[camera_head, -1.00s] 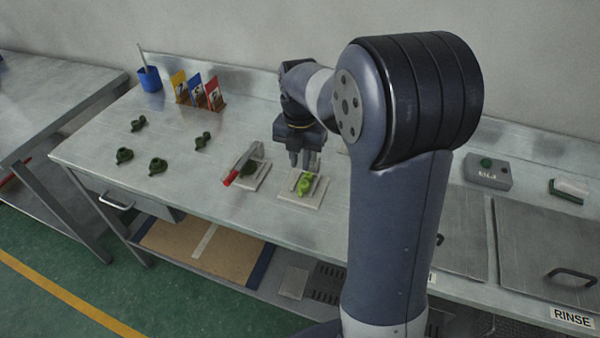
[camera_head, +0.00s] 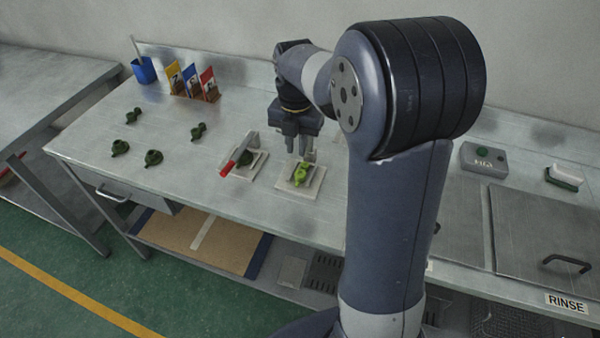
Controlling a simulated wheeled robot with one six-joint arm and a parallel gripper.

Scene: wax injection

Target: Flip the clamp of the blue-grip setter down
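A light plate (camera_head: 316,187) on the bench carries a bright green piece (camera_head: 300,173). My gripper (camera_head: 298,147) points down at the back edge of this plate, just behind the green piece. Its fingers show a narrow gap, but whether something is between them cannot be made out. No blue grip shows; any clamp lever at this plate is hidden by my gripper. To the left, another setter (camera_head: 241,174) has a red-grip clamp lever (camera_head: 235,158) slanting over a dark green piece (camera_head: 247,157).
Several dark green pieces (camera_head: 153,158) lie on the left of the bench (camera_head: 190,185). Yellow, blue and red cards (camera_head: 192,84) and a blue cup (camera_head: 144,70) stand at the back.

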